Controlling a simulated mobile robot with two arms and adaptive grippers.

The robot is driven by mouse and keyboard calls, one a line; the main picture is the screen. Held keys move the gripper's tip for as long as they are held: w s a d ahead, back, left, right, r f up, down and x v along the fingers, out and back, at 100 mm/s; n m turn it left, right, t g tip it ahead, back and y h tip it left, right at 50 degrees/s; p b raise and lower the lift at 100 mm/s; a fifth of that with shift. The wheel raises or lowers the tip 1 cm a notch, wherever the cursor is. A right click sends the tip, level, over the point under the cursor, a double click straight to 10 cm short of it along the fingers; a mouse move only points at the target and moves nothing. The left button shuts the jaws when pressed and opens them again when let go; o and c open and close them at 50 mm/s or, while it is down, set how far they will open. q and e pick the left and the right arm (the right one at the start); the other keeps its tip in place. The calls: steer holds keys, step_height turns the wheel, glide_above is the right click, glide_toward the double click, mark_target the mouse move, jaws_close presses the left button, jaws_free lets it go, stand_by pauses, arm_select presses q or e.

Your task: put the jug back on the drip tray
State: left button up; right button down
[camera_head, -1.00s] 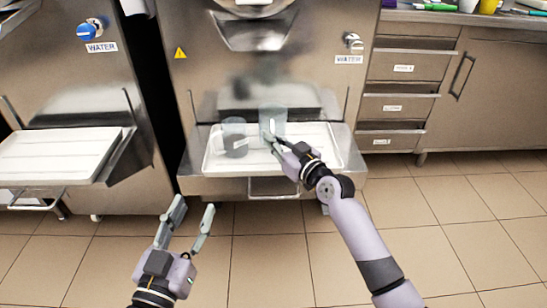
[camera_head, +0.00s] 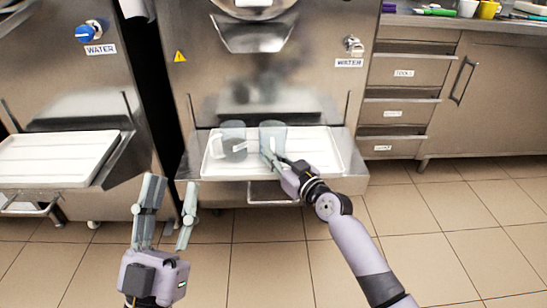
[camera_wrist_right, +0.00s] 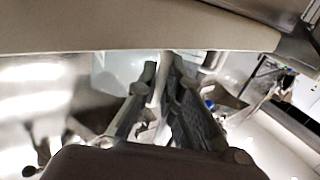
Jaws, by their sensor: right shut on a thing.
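A clear jug (camera_head: 273,134) stands out over the white drip tray (camera_head: 318,160) of the middle machine. My right gripper (camera_head: 265,151) is shut on the jug, at its near left side. The jug's base is low over the tray; I cannot tell whether it touches. In the right wrist view the right gripper (camera_wrist_right: 161,68) shows close up, with pale see-through jug wall (camera_wrist_right: 115,72) beyond the fingers. My left gripper (camera_head: 172,184) is open and empty, in front of the machine and left of the tray.
Another white tray (camera_head: 60,158) sits at the left machine. Drawers (camera_head: 400,104) stand to the right. The tiled floor in front is clear.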

arm_select(q)
steer(key=shift+s+r, duration=0.1)
arm_select(e)
steer(key=c, duration=1.8)
jaws_free()
arm_select(q)
steer(key=shift+s+r, duration=0.2)
arm_select(e)
steer(key=shift+o, duration=0.2)
steer(key=p+v, duration=0.2)
steer(key=v, duration=1)
arm_select(q)
steer(key=w+f+g+y, duration=0.2)
steer(key=w+f+g, duration=0.2)
steer(key=f, duration=0.5)
steer(key=shift+w+g, duration=0.25)
steer(key=shift+g, duration=0.65)
arm_select(e)
steer(key=s+d+r+m+t+h, duration=0.2)
steer(key=s+r, duration=0.2)
steer(key=s, duration=0.4)
steer(key=s+d+r+m+t+h, duration=0.2)
steer(key=s+r+h, duration=0.1)
steer(key=s, duration=0.5)
steer(key=shift+r, duration=0.75)
